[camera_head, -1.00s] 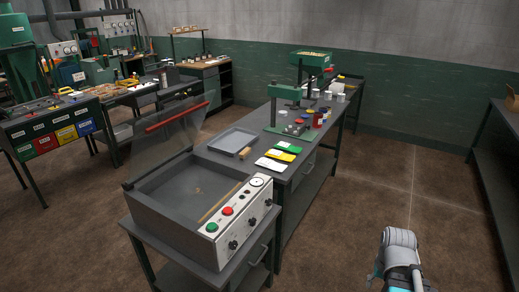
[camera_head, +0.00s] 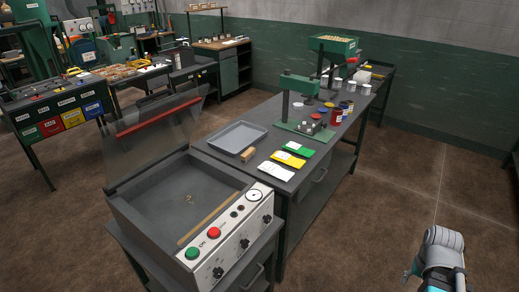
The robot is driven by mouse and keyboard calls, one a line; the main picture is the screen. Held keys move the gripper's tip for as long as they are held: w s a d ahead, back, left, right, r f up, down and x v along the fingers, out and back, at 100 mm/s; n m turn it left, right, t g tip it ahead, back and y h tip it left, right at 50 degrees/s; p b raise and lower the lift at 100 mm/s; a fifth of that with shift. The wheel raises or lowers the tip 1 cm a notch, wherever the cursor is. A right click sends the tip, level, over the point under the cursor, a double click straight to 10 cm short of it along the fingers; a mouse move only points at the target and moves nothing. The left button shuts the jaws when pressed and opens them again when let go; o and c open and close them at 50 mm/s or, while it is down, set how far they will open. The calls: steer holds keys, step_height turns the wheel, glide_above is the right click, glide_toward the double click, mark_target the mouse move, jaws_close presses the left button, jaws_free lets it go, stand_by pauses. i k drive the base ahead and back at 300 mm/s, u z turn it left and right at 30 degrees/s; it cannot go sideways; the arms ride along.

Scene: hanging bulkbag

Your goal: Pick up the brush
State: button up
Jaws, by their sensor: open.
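No brush can be made out for certain. A small tan wooden piece (camera_head: 248,155) lies on the dark workbench, at the front right corner of the grey tray; it may be the brush, but it is too small to tell. My gripper is not in view. Only a grey and teal part of my arm shows at the bottom right, over the floor and well apart from the bench.
A machine with a raised clear lid (camera_head: 155,125) and a button panel (camera_head: 232,236) stands in front of the workbench (camera_head: 318,172). A grey tray (camera_head: 237,138), a green packet (camera_head: 298,148), jars (camera_head: 342,110) and a green press (camera_head: 300,83) are on the bench. Floor to its right is open.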

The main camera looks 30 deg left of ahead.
mark_target(245, 157)
steer(key=u, duration=0.15)
steer(key=i, duration=0.75)
steer(key=u, duration=0.95)
steer(key=i, duration=0.8)
steer(key=u, duration=0.5)
steer(key=k, duration=0.9)
steer(key=u, duration=0.15)
steer(key=i, duration=0.5)
steer(key=z, duration=0.05)
